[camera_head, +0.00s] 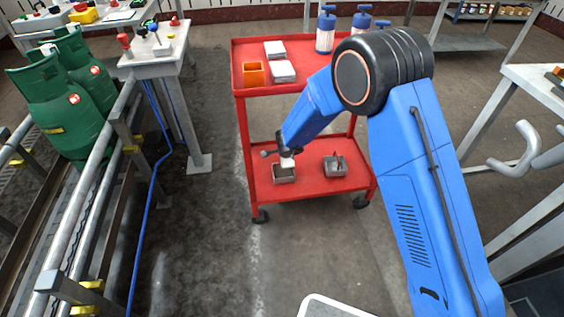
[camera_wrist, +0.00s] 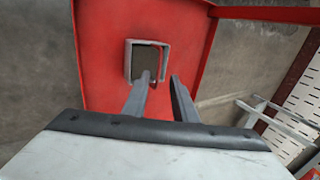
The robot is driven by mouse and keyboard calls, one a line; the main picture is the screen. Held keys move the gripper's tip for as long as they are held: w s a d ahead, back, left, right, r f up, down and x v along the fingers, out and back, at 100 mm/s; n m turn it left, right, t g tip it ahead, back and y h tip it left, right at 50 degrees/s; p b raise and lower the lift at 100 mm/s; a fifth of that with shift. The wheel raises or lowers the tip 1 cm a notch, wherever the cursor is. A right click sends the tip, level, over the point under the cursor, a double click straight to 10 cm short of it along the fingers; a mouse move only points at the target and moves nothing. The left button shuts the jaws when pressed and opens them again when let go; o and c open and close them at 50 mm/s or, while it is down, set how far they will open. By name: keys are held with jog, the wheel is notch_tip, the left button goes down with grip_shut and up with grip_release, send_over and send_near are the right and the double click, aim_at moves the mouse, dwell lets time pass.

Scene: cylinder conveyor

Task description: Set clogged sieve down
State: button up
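A square, grey-rimmed tray-like piece with a dull brown-grey inside, which looks like the clogged sieve (camera_head: 284,179), rests on the red cart's lower shelf (camera_head: 312,187). In the wrist view the sieve (camera_wrist: 129,62) lies just beyond my fingertips, and the left finger overlaps its near edge. My gripper (camera_wrist: 160,77) is open, with a clear gap between its fingers and nothing held there. In the head view my gripper (camera_head: 287,160) is right over the sieve, partly hiding its far side. Whether a finger touches the rim I cannot tell.
A second grey square tray (camera_head: 336,170) with a handle-like bar sits to the right on that shelf. The upper shelf (camera_head: 270,90) overhead holds an orange box (camera_head: 253,73), white stacks (camera_head: 282,71) and blue-topped bottles (camera_head: 325,38). Green gas cylinders (camera_head: 62,110) stand at left.

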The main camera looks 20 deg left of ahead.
jog(key=shift+v, duration=1.3)
jog(key=shift+d, duration=0.1)
